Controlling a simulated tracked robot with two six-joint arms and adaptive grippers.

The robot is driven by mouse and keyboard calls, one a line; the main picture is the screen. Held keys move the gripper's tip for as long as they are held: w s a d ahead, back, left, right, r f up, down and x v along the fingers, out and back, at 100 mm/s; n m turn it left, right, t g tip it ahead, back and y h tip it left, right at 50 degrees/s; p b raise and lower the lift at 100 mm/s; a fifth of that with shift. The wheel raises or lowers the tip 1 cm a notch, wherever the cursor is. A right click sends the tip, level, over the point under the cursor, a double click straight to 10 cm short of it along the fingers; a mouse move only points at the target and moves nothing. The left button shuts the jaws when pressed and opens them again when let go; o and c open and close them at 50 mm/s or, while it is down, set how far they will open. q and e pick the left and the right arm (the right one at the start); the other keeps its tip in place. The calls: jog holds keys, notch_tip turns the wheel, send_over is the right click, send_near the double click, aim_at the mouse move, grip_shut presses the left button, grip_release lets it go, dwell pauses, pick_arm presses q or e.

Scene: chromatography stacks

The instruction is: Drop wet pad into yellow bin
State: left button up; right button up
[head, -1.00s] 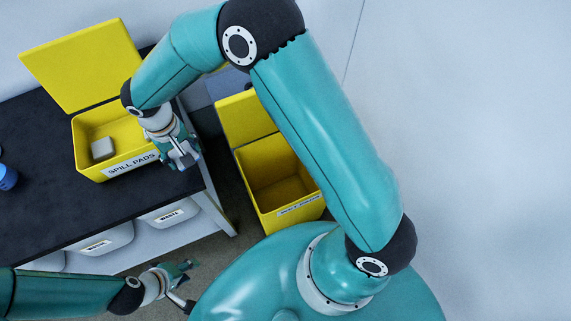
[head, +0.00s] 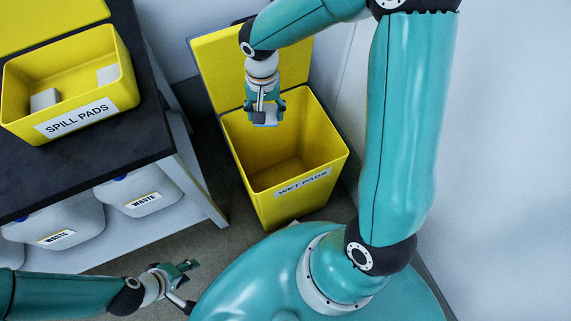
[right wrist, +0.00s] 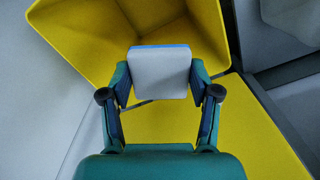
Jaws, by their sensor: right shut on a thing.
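The yellow bin labelled WET PADS (head: 300,183) stands on the floor to the right of the bench, its lid (head: 213,68) swung open at the back. My right gripper (head: 265,112) is over the back part of the bin's opening. It is shut on a pad (head: 265,117). In the right wrist view the pad (right wrist: 160,72) is a grey-white block with a blue edge, between both fingers, with the bin's yellow inside (right wrist: 75,40) behind it. My left gripper (head: 184,283) is low at the lower left, away from the bin, with its fingers apart and nothing between them.
A yellow SPILL PADS box (head: 98,112) with two pale pads (head: 45,98) (head: 107,75) stands open on the dark bench (head: 70,165). White WASTE containers (head: 140,190) sit beneath. A wall is close on the right.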

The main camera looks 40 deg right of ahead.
pick_arm(q)
notch_tip(320, 180, down, 10)
jog(key=b, duration=0.8)
jog(key=shift+f, duration=0.15)
pick_arm(e)
jog(key=s+d+f+m, duration=0.1)
jog(key=d+f, duration=0.1)
jog(key=f, duration=0.3)
jog(key=s+d+f+m, duration=0.1)
jog(key=s+d+f, duration=0.1)
jog(key=f, duration=0.4)
jog(key=shift+s+d, duration=0.2)
jog(key=shift+s, duration=0.1)
jog(key=shift+f, duration=0.1)
jog(key=o, duration=0.9)
pick_arm(q)
jog(key=shift+w, duration=0.15)
pick_arm(e)
notch_tip(320, 180, up, 12)
